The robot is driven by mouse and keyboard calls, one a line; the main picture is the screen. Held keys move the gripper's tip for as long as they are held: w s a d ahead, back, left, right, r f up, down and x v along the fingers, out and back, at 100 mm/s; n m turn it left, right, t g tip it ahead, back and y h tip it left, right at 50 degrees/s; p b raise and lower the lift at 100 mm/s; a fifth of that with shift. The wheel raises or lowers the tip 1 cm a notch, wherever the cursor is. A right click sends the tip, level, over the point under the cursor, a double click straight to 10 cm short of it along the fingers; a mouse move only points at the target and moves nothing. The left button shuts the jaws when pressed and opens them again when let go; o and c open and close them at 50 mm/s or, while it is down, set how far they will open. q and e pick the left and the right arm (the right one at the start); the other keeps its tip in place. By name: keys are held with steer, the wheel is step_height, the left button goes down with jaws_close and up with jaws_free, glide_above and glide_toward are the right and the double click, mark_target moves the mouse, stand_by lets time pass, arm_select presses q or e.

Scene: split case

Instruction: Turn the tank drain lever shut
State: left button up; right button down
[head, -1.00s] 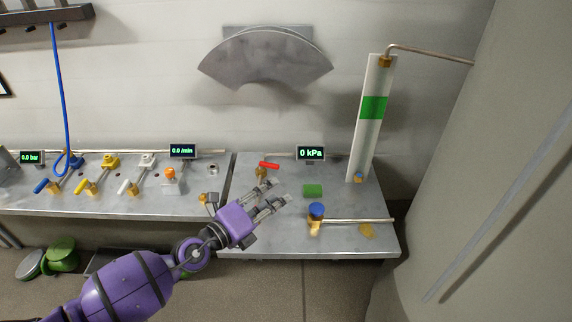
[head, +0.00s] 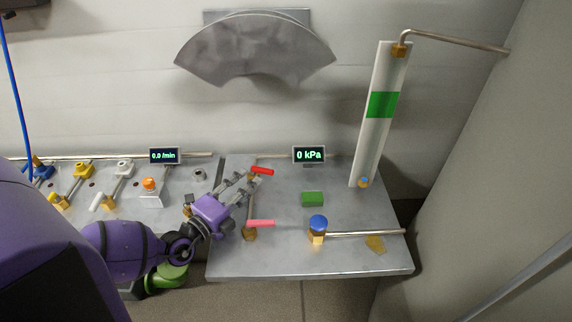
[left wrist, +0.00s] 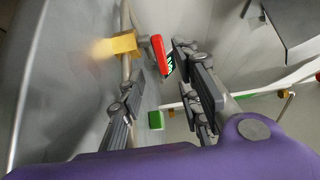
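A red lever handle (head: 262,171) sits on a valve near the back of the right bench, left of the 0 kPa display. A pinkish-red lever handle (head: 260,223) sits on a brass valve near the front of the same bench. My left gripper (head: 247,182) is open, its fingertips close to the back red handle. In the left wrist view a red handle (left wrist: 159,55) on a brass valve (left wrist: 125,43) shows just beyond and between the parted fingers; contact cannot be told. The frames do not label which lever is the tank drain. My right gripper is out of view.
A blue-topped brass valve (head: 317,227) and a green block (head: 312,199) stand right of the gripper. A white tube with a green band (head: 381,105) rises at the back right. Orange (head: 150,184), white and yellow fittings crowd the left bench. A large wall (head: 470,190) bounds the right.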

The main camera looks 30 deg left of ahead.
mark_target(262, 173)
arm_select(q)
steer(key=shift+w+r, duration=0.15)
steer(key=shift+w, duration=0.35)
steer(key=w, duration=0.4)
steer(key=w+d+p, duration=0.1)
steer(key=w, duration=0.2)
steer(key=shift+d, duration=0.1)
jaws_close()
